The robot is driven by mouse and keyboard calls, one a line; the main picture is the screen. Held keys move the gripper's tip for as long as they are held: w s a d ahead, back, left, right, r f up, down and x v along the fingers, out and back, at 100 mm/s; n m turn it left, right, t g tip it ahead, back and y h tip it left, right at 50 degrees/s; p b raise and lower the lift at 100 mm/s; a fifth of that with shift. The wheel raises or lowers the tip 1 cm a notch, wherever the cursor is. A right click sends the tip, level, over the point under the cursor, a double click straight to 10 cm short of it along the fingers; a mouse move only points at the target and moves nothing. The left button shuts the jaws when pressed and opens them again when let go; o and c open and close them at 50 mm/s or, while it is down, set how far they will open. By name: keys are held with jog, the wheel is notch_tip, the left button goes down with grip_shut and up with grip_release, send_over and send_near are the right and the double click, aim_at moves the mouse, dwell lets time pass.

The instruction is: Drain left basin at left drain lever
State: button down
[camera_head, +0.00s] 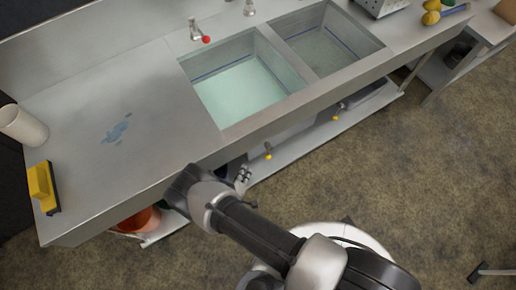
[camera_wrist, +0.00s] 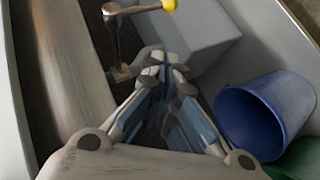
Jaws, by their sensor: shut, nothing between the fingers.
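The left basin (camera_head: 240,88) of the steel sink holds pale green water in the head view. The left drain lever (camera_head: 268,156), with a yellow knob, sticks out beneath its front edge. In the wrist view the lever (camera_wrist: 145,9) is a metal bar with the yellow knob at its right end, on a stem going down. My gripper (camera_head: 244,178) is below the counter's front edge, just left of and below the knob in the head view. In the wrist view its fingers (camera_wrist: 163,62) are shut and empty, below the bar and apart from the knob.
The right basin (camera_head: 322,45) has its own yellow-knobbed lever (camera_head: 336,117). A blue bucket (camera_wrist: 262,115) and a green container (camera_wrist: 300,160) stand under the counter, right of my fingers in the wrist view. A red-knobbed faucet (camera_head: 199,32) is behind the left basin. Open floor lies in front.

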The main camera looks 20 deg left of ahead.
jog(key=w+d+f+b, duration=0.2)
jog(key=w+f+b, duration=0.2)
jog(key=w, duration=0.6)
notch_tip(320, 180, down, 3)
jog(key=shift+w+d+r+b, duration=0.15)
jog(key=shift+d+r+b, duration=0.05)
jog(key=shift+d+b, duration=0.15)
